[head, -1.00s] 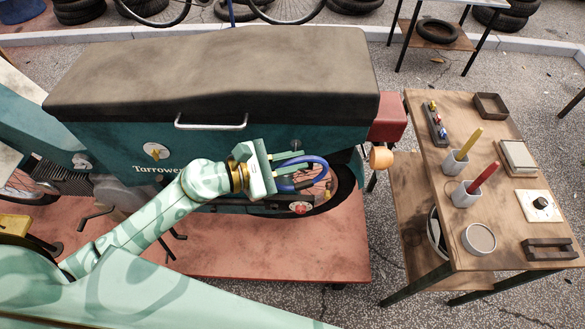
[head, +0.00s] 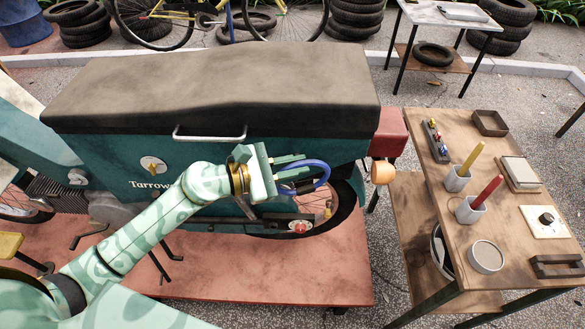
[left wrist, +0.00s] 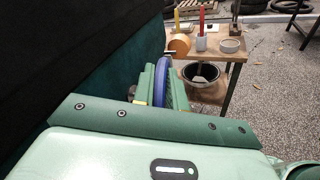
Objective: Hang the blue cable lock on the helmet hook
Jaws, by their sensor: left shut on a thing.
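The blue cable lock (head: 321,167) is a blue loop with a dark part, held at the moped's teal rear side panel below the seat. My left gripper (head: 301,174) is shut on it, with the loop bulging past the fingers to the right. In the left wrist view the lock (left wrist: 163,78) stands as a narrow blue band between the fingers (left wrist: 167,84). I cannot make out the helmet hook clearly; the gripper covers part of the panel. I cannot tell whether the lock touches the panel. My right gripper is not in view.
The moped's black seat (head: 215,90) overhangs the panel, with a chrome handle (head: 209,138) to the left. An orange lamp (head: 383,172) projects at the rear. A wooden table (head: 415,150) with cups and trays stands to the right. The red platform (head: 230,275) is below.

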